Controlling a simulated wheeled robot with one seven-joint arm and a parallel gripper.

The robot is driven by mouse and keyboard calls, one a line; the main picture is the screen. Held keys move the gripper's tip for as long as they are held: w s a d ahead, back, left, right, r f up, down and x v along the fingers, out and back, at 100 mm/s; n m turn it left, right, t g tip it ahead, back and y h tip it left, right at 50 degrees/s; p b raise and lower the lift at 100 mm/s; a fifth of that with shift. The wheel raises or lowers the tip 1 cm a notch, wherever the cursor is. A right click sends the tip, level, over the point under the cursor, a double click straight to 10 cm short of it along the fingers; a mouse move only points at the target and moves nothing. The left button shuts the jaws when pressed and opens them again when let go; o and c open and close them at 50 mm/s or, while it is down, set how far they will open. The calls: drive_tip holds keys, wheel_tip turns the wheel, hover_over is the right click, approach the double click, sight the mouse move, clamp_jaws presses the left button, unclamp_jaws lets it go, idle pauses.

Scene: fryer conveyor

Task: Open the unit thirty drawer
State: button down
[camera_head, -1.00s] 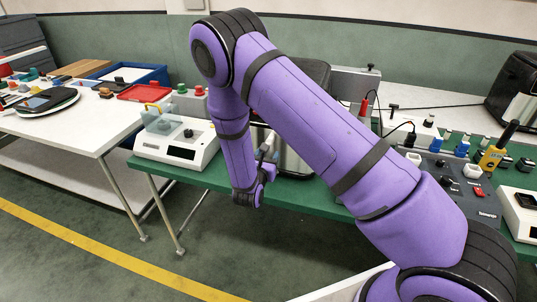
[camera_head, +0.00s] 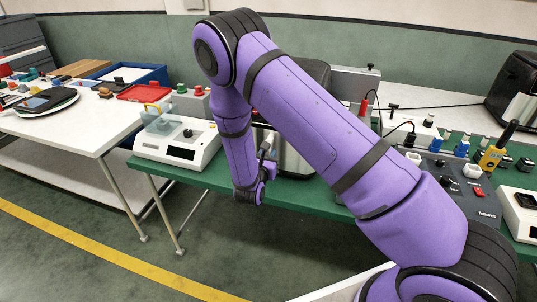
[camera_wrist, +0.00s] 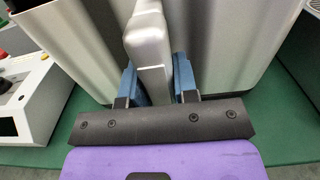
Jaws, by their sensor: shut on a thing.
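The fryer unit (camera_head: 294,157) is a metallic box with a dark top on the green table, partly hidden behind my arm in the head view. In the wrist view its silver front (camera_wrist: 218,40) fills the upper middle, with a grey handle (camera_wrist: 152,70) standing out from it. My gripper (camera_wrist: 158,85) has its two blue fingers on either side of the handle and is shut on it. In the head view my gripper (camera_head: 268,150) is small and mostly hidden by my arm, close to the fryer's front. No unit number is readable.
A white device (camera_head: 178,145) with a clear cover and yellow handle stands left of the fryer. A grey panel (camera_head: 455,185) with knobs and a yellow meter (camera_head: 491,159) are to the right. A white table (camera_head: 75,125) with trays is at far left. Floor in front is clear.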

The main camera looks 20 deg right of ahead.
drive_tip(key=v, duration=2.3)
drive_tip(key=c, duration=0.9)
unclamp_jaws()
